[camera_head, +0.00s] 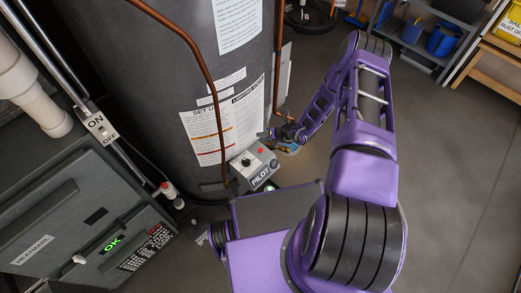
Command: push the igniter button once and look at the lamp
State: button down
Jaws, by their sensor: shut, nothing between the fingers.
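The grey control box marked PILOT (259,178) sits low on the front of the tall grey tank. It carries a black knob (245,162) and a small red button (261,150) at its upper right. Which part is the igniter button is not labelled legibly. A small pale green spot (268,187) shows at the box's lower edge; I cannot tell whether it is the lamp. My gripper (265,134) is shut and empty, just above and beside the red button in the picture. Contact is not visible.
The tank (150,75) has paper labels and copper pipes (207,85) close to my gripper. Shelves (420,45) stand back right. The right floor is clear.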

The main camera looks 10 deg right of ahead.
jog(key=shift+f+b, duration=3.15)
jog(key=shift+f, duration=1.15)
jog(key=shift+f+b, duration=0.4)
jog(key=shift+b, duration=0.05)
jog(key=shift+f+b, duration=0.4)
jog(key=shift+f, duration=0.1)
jog(key=shift+r, duration=0.1)
jog(key=shift+r+p, duration=0.65)
jog(key=shift+r, duration=0.15)
notch_tip(320, 180, up, 5)
jog(key=p, duration=0.3)
jog(key=shift+p, duration=0.3)
